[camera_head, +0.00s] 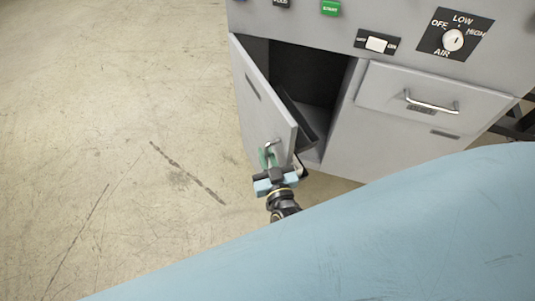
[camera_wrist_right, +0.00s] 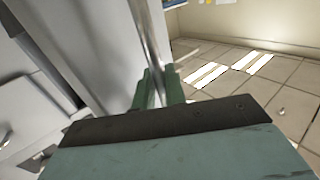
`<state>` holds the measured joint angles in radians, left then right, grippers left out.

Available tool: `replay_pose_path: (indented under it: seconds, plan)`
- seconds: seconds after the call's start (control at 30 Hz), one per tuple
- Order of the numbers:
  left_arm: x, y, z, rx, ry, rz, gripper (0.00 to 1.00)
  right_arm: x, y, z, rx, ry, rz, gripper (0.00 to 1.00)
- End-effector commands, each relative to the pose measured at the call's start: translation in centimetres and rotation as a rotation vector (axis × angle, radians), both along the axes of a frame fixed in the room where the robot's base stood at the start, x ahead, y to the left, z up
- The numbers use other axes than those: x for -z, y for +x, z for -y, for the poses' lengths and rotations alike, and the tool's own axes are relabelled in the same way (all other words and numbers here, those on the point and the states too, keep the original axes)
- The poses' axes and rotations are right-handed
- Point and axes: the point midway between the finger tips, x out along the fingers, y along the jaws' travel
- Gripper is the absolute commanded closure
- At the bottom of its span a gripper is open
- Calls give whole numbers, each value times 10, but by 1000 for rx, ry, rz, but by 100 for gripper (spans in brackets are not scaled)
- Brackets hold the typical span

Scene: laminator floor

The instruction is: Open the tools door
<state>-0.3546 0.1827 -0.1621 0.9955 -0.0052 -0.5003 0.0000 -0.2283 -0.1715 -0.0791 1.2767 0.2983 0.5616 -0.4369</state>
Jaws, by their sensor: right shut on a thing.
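The tools door (camera_head: 259,101) is a grey cabinet door in the head view, standing ajar and swung out to the left from a dark compartment (camera_head: 310,70). My right gripper (camera_head: 268,158) is shut on the door's metal handle (camera_head: 271,144) near the door's free edge. In the right wrist view, the green fingers (camera_wrist_right: 159,88) close around the shiny handle bar (camera_wrist_right: 150,35), with the pale door panel (camera_wrist_right: 110,45) beside it. My left gripper is not in view.
A second closed grey front (camera_head: 420,100) with a metal handle is right of the opening. Above are an air knob (camera_head: 453,40), a switch and a green start button (camera_head: 330,8). Open concrete floor (camera_head: 120,110) lies left of the door. My light-blue body fills the lower right.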

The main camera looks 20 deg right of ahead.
Motion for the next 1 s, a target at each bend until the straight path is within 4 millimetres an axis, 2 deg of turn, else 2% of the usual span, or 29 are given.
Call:
replay_pose_path:
  seconds: [0.1,0.13,0.17,0.43,0.57,0.67,1.0]
  plan:
    - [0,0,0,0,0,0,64,0,0,0,-2,-1,-1,100]
    - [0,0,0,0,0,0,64,0,0,0,-2,-1,-1,85]
    - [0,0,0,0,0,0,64,0,0,0,-2,-1,-1,83]
    - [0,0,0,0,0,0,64,0,-1,0,-1,0,-1,83]
    - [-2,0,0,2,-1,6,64,0,-10,-1,0,-1,-2,83]
    - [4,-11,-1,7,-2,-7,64,0,-27,-3,-1,-2,-4,83]
    - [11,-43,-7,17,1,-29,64,0,-102,-12,-1,-1,-4,83]
